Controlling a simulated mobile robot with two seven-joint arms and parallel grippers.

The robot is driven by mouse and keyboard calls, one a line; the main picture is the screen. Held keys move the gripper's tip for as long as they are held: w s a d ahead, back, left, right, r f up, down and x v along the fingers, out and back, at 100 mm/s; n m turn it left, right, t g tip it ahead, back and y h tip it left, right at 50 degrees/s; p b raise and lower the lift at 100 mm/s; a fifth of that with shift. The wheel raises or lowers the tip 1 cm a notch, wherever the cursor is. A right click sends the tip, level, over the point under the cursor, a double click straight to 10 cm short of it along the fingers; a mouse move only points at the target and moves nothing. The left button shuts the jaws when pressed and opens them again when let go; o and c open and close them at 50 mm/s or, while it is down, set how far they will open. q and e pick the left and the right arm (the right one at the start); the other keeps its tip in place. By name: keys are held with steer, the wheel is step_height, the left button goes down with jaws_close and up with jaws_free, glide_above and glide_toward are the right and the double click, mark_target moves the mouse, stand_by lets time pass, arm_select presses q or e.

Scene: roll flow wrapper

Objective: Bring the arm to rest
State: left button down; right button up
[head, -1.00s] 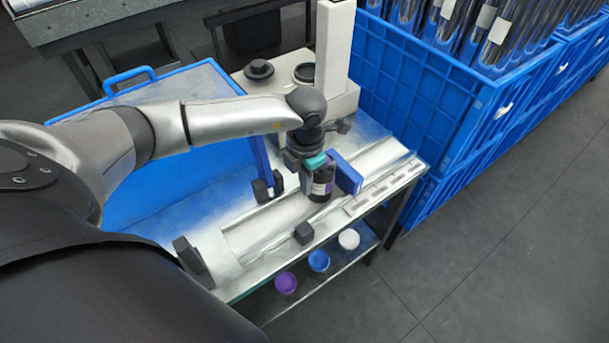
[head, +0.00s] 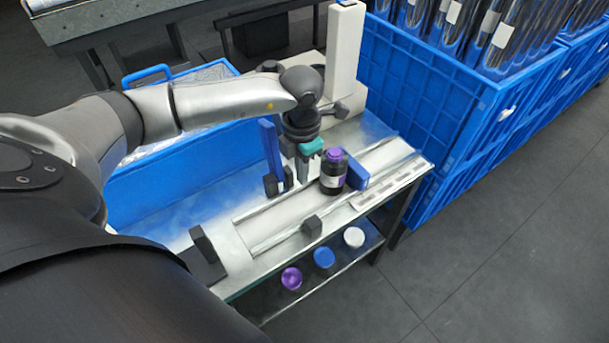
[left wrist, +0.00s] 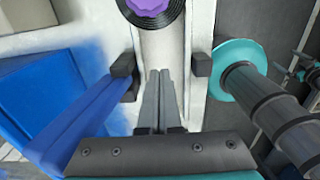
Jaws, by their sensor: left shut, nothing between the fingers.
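My left gripper (head: 303,172) hangs fingers down over the steel bench, just left of a dark bottle (head: 333,174) with a purple cap. The bottle stands upright on the bench's channel, in front of a blue block (head: 357,172). In the left wrist view my left gripper's fingers (left wrist: 160,78) lie together with nothing between them. The purple cap (left wrist: 150,6) shows at the top edge there, apart from the fingertips. My right gripper is in neither view.
A white post (head: 345,55) rises behind my gripper, close to the wrist. Blue crates (head: 430,110) stand to the right. A blue upright plate (head: 271,150) is just left of the gripper. Purple (head: 291,278), blue (head: 324,257) and white (head: 353,237) round items sit on the lower shelf.

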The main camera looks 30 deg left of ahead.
arm_select(q)
step_height(320, 180, up, 5)
steer(key=shift+w+r+p, duration=0.1)
steer(key=shift+w+p, duration=0.05)
steer(key=shift+p, duration=0.2)
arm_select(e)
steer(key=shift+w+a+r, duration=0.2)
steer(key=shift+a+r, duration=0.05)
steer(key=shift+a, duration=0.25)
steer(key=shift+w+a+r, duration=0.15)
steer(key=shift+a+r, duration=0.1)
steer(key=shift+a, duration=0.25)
arm_select(q)
steer(key=shift+d, duration=0.1)
